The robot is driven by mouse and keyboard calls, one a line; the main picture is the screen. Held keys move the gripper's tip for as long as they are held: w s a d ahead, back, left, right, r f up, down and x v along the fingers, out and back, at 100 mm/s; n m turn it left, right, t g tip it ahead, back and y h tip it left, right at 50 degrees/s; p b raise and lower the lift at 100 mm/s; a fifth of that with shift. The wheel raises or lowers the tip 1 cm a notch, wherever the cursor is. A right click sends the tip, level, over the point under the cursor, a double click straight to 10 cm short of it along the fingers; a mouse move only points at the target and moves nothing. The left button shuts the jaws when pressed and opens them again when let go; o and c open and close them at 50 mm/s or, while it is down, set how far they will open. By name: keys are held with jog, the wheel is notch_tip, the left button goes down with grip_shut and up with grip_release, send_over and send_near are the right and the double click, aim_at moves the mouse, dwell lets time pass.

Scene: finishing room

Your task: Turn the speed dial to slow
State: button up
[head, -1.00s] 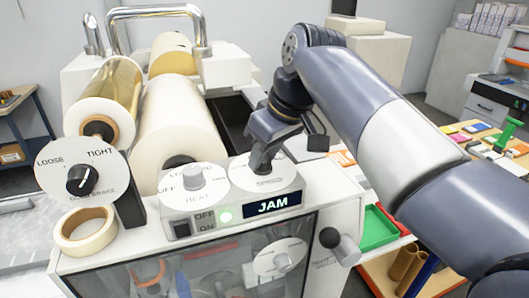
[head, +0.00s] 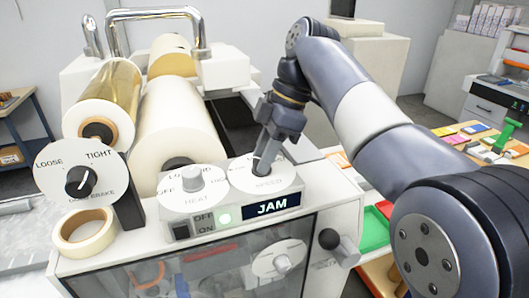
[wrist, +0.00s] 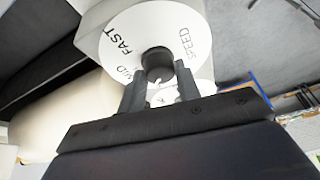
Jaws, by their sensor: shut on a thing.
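The speed dial is a white disc (head: 287,178) on the right of the control box, marked SPEED. In the wrist view the disc (wrist: 145,28) shows FAST, part of MID and SPEED; a SLOW mark cannot be seen. My gripper (head: 263,165) reaches down onto the dial from above. In the wrist view its two dark fingers stand on either side of the dark knob (wrist: 157,60), shut on it. A small pale mark shows at the knob's near side, but I cannot tell surely which setting it points to.
The heat dial (head: 193,180) sits close on the left. The brake dial (head: 80,180) and a tape roll (head: 84,231) are further left; film rolls (head: 172,120) stand behind.

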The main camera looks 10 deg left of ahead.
jog(key=n+g, duration=0.1)
jog(key=n, duration=0.1)
jog(key=shift+w+n+h, duration=0.1)
jog(key=shift+n+h, duration=0.2)
jog(key=shift+n, duration=0.6)
jog(key=shift+f, duration=0.15)
jog(key=o, duration=1)
jog(key=shift+c, duration=0.2)
jog(key=shift+a, duration=0.1)
